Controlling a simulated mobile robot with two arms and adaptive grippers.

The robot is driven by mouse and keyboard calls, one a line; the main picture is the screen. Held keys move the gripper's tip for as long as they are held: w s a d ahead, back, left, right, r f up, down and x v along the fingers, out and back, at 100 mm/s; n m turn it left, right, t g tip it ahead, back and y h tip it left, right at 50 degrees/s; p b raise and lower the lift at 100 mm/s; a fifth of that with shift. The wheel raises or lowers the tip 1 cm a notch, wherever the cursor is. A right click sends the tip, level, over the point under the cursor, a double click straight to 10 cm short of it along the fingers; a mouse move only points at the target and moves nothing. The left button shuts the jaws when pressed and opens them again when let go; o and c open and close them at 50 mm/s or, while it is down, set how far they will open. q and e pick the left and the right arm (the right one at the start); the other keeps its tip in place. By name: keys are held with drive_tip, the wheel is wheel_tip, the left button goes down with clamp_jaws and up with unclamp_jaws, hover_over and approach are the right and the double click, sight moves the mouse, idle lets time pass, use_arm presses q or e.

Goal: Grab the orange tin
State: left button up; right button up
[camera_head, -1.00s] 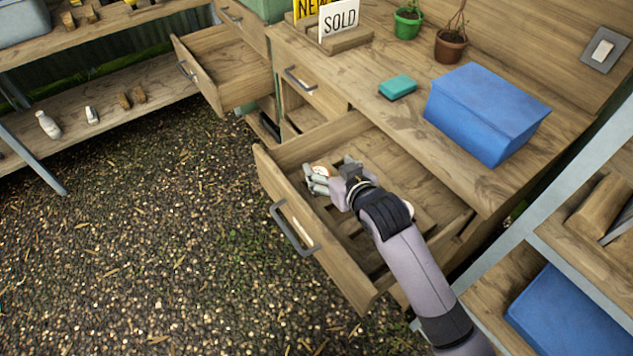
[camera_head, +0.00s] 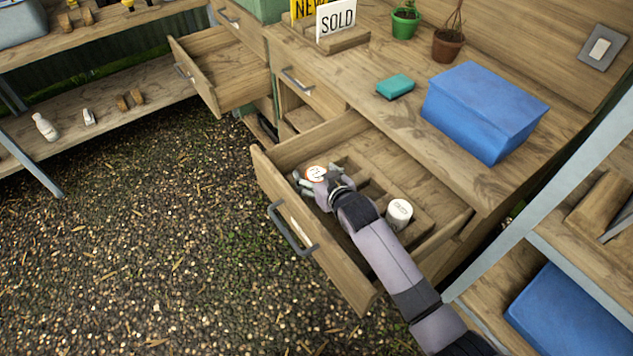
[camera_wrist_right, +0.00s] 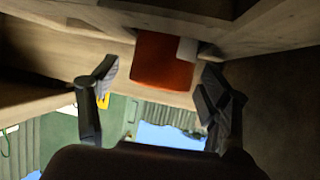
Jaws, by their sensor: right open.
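The orange tin (camera_head: 317,173) stands in the left part of the open drawer (camera_head: 375,297), its round, pale lid showing in the head view. In the right wrist view it is an orange block (camera_wrist_right: 163,68) with a pale patch, ahead of and between the fingers. My right gripper (camera_head: 308,185) is inside the drawer, close to the tin. In the wrist view its two fingers (camera_wrist_right: 158,95) are spread, one on each side of the tin, with a gap to each. Part of the tin is hidden by the gripper in the head view. My left gripper is not in view.
A white tin (camera_head: 399,213) stands in the same drawer beside my right forearm. Wooden dividers split the drawer. On the counter above are a blue box (camera_head: 485,110), a teal block (camera_head: 395,87) and potted plants. Another drawer (camera_head: 215,80) is open at the back left.

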drive_tip(key=shift+c, duration=0.3)
drive_tip(key=c, duration=1.2)
drive_tip(key=shift+w, duration=0.1)
drive_tip(key=shift+c, duration=0.5)
